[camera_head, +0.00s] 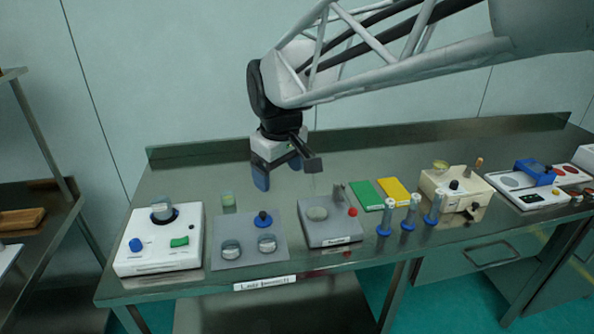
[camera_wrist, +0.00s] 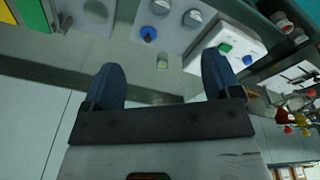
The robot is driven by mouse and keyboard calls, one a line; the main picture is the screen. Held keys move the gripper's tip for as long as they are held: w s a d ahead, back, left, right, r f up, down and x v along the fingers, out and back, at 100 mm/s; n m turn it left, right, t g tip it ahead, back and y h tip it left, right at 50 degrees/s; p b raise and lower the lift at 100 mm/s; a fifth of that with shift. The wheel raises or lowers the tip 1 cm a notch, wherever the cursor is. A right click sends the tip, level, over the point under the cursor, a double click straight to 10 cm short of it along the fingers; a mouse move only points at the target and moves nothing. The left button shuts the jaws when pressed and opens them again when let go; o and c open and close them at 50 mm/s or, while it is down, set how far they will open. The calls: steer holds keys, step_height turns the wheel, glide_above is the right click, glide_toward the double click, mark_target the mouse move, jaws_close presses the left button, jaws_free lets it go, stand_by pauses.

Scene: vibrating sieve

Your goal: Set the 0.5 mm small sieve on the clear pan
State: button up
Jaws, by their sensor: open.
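Two small round sieves sit on a grey mat (camera_head: 248,252), a left one (camera_head: 231,250) and a right one (camera_head: 267,243). They also show at the top of the wrist view (camera_wrist: 192,18). I cannot read which is 0.5 mm. A clear round vessel (camera_head: 162,208), possibly the clear pan, sits on the white shaker (camera_head: 160,258) at the left. It cannot be made out in the wrist view. My gripper (camera_head: 279,172) is open and empty, above the table behind the mat, with its blue fingers pointing down.
A blue-knobbed piece (camera_head: 263,218) is on the mat. A small yellowish-green clear container (camera_head: 228,199) stands behind it. A grey device (camera_head: 330,227) is right of the mat, then green (camera_head: 366,195) and yellow (camera_head: 393,191) pads and several blue-based posts. The table's back is clear.

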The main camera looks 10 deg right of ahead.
steer(key=s+d+f+m, duration=0.2)
steer(key=s+d, duration=0.1)
steer(key=s, duration=0.3)
steer(key=s+d+f+m, duration=0.1)
steer(key=s+d+m, duration=0.1)
steer(key=s+d, duration=0.2)
steer(key=s+d+f+m+t, duration=0.1)
steer(key=s+d+f+m, duration=0.1)
steer(key=s, duration=0.7)
steer(key=shift+s+d+f+m, duration=0.2)
steer(key=shift+d+f+m, duration=0.1)
steer(key=shift+d+m, duration=0.3)
